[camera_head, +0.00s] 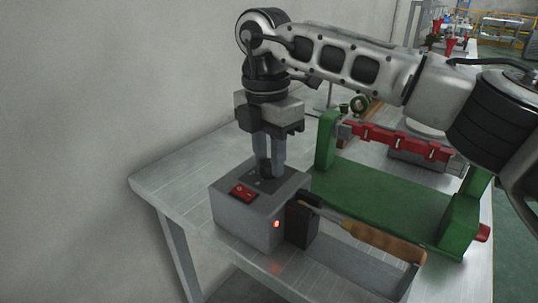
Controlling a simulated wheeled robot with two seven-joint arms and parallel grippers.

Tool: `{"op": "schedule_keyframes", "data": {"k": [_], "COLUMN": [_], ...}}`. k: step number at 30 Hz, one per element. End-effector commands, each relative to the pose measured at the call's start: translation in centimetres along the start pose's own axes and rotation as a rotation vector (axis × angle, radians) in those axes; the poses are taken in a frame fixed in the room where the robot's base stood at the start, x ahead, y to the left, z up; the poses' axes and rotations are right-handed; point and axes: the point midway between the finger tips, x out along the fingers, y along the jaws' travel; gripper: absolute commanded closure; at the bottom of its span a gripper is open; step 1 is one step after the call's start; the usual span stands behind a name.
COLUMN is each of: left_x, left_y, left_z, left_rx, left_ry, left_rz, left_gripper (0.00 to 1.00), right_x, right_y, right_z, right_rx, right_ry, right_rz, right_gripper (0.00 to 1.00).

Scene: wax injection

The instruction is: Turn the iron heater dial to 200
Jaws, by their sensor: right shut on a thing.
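The iron heater (240,217) is a grey box on the near left part of the table. A red switch (243,192) sits on its top and a small red light (277,224) glows on its front. My right gripper (269,172) points straight down onto the heater's top, with its fingers close together around the dial. The dial itself is mostly hidden by the fingers, and I cannot read its setting. The soldering iron (372,238), with a wooden handle, rests in a dark holder (301,222) at the heater's right side. My left gripper is not in view.
A green frame (385,195) with a red clamp bar (400,142) stands right of the heater. The grey table's (165,183) left part is clear. A wall rises behind it at the left. My right arm spans the upper right.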

Motion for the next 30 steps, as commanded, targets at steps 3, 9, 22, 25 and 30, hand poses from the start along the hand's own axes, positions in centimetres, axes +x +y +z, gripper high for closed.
{"op": "schedule_keyframes", "data": {"k": [3, 9, 22, 25, 30], "left_x": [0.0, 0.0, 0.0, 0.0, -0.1], "left_y": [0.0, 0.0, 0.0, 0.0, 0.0], "left_z": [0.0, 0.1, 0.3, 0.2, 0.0], "left_rx": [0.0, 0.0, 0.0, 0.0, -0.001], "left_ry": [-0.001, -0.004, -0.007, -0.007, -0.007], "left_rz": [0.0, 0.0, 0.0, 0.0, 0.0], "left_gripper": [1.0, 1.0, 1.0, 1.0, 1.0], "right_x": [-0.2, -0.2, -0.2, -0.8, -3.9], "right_y": [0.0, 0.0, 0.0, 0.0, 0.1], "right_z": [0.1, 0.1, 0.0, 0.0, 0.0], "right_rx": [0.008, 0.008, 0.004, 0.004, 0.006], "right_ry": [-0.001, -0.001, 0.0, -0.001, -0.002], "right_rz": [0.005, 0.005, 0.002, 0.002, 0.005], "right_gripper": [0.95, 0.95, 0.5, 0.5, 0.5]}}
